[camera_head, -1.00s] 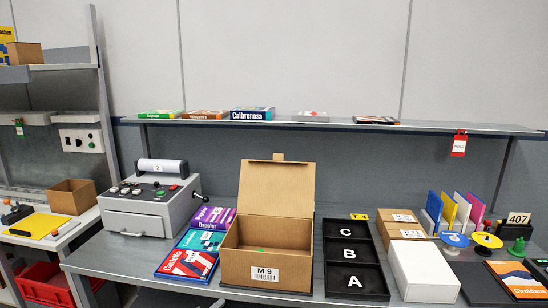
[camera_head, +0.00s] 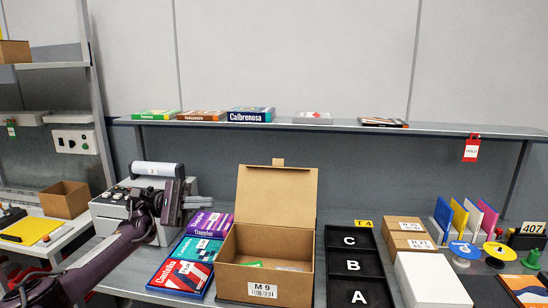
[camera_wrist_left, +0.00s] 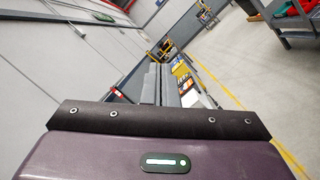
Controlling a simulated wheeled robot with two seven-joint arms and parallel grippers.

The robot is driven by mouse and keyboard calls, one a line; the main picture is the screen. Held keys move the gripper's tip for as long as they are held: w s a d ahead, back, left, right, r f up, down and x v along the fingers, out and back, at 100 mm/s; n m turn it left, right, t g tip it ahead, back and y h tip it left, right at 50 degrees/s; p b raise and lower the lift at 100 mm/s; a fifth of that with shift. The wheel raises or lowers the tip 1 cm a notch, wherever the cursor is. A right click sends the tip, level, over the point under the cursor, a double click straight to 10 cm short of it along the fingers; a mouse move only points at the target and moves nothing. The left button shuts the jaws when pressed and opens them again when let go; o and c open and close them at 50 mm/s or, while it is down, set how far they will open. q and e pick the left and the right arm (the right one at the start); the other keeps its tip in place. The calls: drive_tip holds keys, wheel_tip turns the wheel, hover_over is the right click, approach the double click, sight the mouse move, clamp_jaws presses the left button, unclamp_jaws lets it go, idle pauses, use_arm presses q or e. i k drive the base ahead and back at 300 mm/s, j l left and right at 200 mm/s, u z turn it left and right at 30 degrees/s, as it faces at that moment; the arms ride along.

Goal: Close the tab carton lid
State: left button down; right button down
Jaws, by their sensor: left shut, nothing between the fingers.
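The tab carton is a brown cardboard box (camera_head: 232,281) labelled M 9 on the bench, in the middle of the head view. Its lid (camera_head: 277,196) stands open, upright at the back, with a small tab on its top edge. Small items lie inside, only partly visible. My left gripper (camera_head: 197,203) is shut and empty, left of the lid and apart from it, in front of the grey machine. My right gripper is not in view.
Several flat boxes (camera_head: 181,276) lie left of the carton. A black tray (camera_head: 335,293) marked A, B and C is close on its right, with a white box (camera_head: 432,281) beyond. A shelf (camera_head: 340,124) with several boxes runs behind. A grey machine (camera_head: 108,215) stands at left.

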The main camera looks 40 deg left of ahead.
sight(276, 195)
drive_tip(key=i+j, duration=0.6)
drive_tip(key=i, duration=0.15)
drive_tip(key=i+j, duration=0.6)
drive_tip(key=i, duration=0.15)
